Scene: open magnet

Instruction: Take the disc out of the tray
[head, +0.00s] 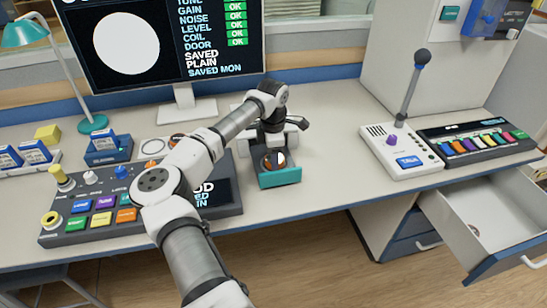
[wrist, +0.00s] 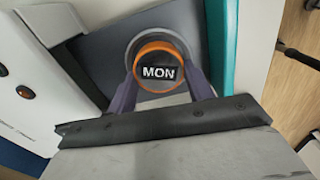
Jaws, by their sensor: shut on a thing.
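The disc (wrist: 158,55), with an orange rim and a dark label reading MON, sits in the round recess of the tray (wrist: 210,15) in the wrist view. In the head view the tray (head: 280,178) has a teal front and juts out at the desk's front edge; the disc is only partly visible there, behind my gripper. My gripper (wrist: 162,82) is shut on the disc, one dark purple finger on each side of its rim. I cannot tell whether the disc has lifted off the recess floor.
A button console (head: 100,215) lies left of the tray. A monitor (head: 165,45) stands behind. A microphone unit (head: 402,158) and a row of coloured keys (head: 480,142) are at right. An open drawer (head: 490,215) juts out below. The desk between tray and microphone is clear.

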